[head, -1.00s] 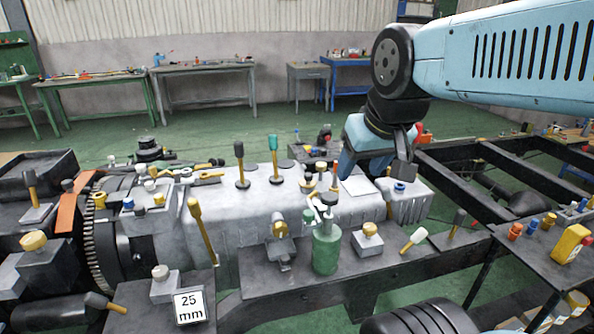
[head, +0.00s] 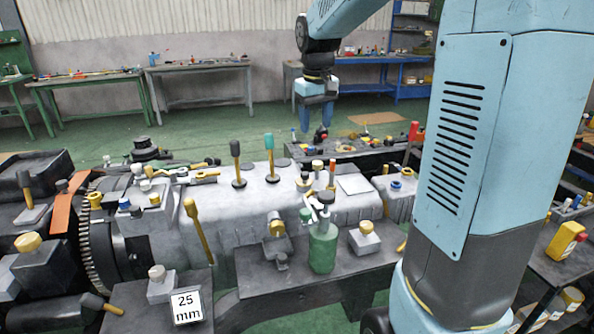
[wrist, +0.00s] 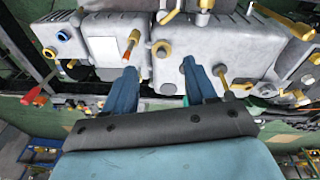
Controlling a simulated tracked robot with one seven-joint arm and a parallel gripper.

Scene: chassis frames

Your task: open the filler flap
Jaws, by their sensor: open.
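I cannot tell for certain which part is the filler flap. A flat pale square plate (head: 353,184) lies on top of the grey casing (head: 215,225) in the head view, near its right end; it looks closed flat. My gripper (head: 317,122) hangs pointing down beyond the casing's far side, above and apart from it. In the wrist view my gripper (wrist: 162,85) shows two blue fingers spread apart with nothing between them. The casing (wrist: 180,58) lies ahead of and below the fingertips, with an orange-tipped lever (wrist: 131,42) and yellow knobs near. No contact shows.
Upright levers, one green-topped (head: 270,150), and a green canister (head: 322,248) stand on and beside the casing. A small cluttered table (head: 345,150) is near my gripper. A "25 mm" sign (head: 187,306) is at front left. My arm hides the right side.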

